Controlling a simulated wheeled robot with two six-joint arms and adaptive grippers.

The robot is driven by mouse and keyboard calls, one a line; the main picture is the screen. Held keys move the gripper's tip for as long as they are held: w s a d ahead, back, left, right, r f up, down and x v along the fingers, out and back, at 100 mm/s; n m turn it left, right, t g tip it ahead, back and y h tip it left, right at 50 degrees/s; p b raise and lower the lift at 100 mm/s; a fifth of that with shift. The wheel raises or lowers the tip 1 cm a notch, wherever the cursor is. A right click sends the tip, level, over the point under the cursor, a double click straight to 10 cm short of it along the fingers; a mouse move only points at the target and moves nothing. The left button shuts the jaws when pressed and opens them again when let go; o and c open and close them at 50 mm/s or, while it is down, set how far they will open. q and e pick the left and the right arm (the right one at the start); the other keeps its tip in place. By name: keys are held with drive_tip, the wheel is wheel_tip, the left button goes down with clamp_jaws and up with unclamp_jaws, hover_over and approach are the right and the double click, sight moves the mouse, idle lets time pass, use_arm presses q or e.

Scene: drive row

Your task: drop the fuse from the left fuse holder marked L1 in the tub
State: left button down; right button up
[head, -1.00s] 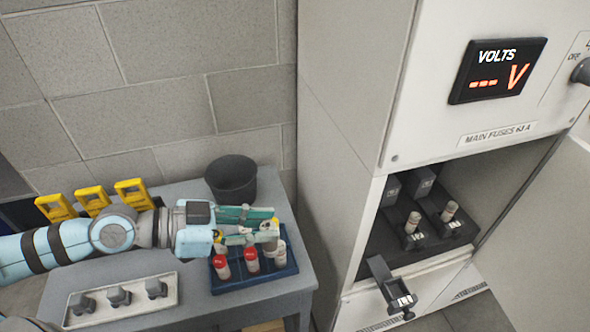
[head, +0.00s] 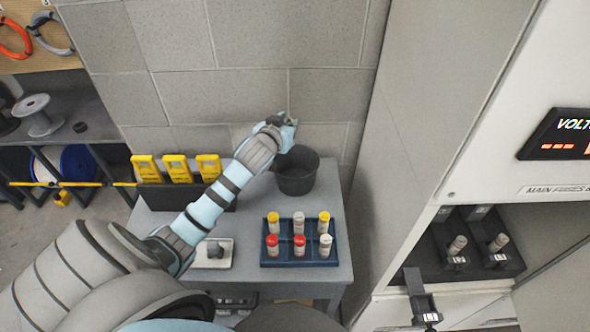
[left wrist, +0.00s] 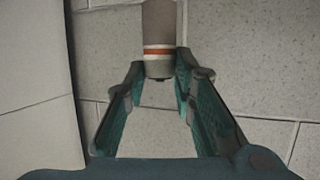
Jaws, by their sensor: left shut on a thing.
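My left gripper (head: 287,121) is up behind and above the tub, in front of the block wall. In the left wrist view it is shut on a grey-brown fuse (left wrist: 158,45) with an orange band and a pale end, held between the fingertips. In the head view the fuse is too small to make out clearly. The dark grey tub (head: 296,173) stands on the table's back right. The left fuse holder (head: 420,300) in the cabinet is swung down and looks empty; its mark is too small to read. My right gripper is not in view.
A blue rack (head: 300,262) of several yellow-, red- and grey-capped fuses sits at the table's front right. Yellow meters (head: 178,168) stand at the back left. A white tray (head: 212,262) is partly hidden by my arm. The cabinet (head: 405,150) rises at the right.

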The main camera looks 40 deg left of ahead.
use_arm(q)
wheel_tip(320, 180, down, 5)
drive_tip(key=shift+s+f+b, duration=0.1)
drive_tip(key=shift+b, duration=0.75)
drive_tip(key=c, duration=1.3)
unclamp_jaws()
drive_tip(key=shift+s, duration=0.1)
drive_tip(key=shift+s, duration=0.1)
drive_tip(key=v, duration=1.2)
drive_tip(key=shift+a, duration=0.1)
